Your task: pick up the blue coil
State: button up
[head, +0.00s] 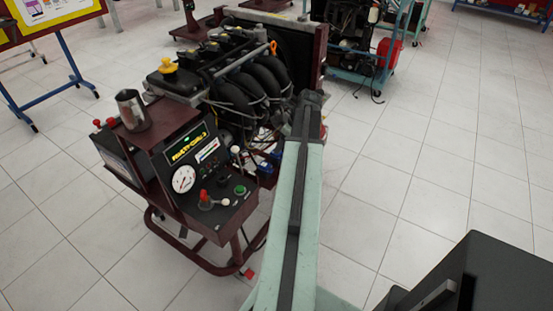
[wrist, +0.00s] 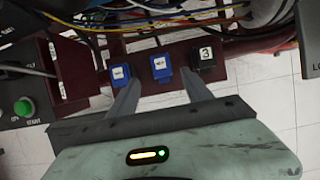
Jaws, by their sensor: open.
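In the wrist view, two blue coils with white labels sit on the dark red frame: a left one (wrist: 120,76) and a middle one (wrist: 162,67). A black coil (wrist: 207,58) marked 3 stands to their right. My gripper (wrist: 161,77) is open, its two fingers pointing toward the row. The middle blue coil shows in the gap between the fingertips; the left one is just outside the left finger. I cannot tell the depth between fingertips and coil. In the head view, small blue parts (head: 267,166) show beside my arm, which hides the gripper.
The engine trainer (head: 245,85) has a control panel with a gauge (head: 183,179). Cables (wrist: 165,14) run behind the coils. A green button (wrist: 24,107) is at the left. Other stands (head: 365,50) are farther back; the tiled floor at right is clear.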

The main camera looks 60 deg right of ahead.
aim_at(278, 157)
jog(key=b+x, duration=0.5)
jog(key=x, duration=0.1)
jog(key=shift+w+d+f, duration=0.15)
jog(key=shift+w+f, duration=0.05)
jog(key=shift+f, duration=0.05)
jog(key=shift+r, duration=0.2)
grip_shut()
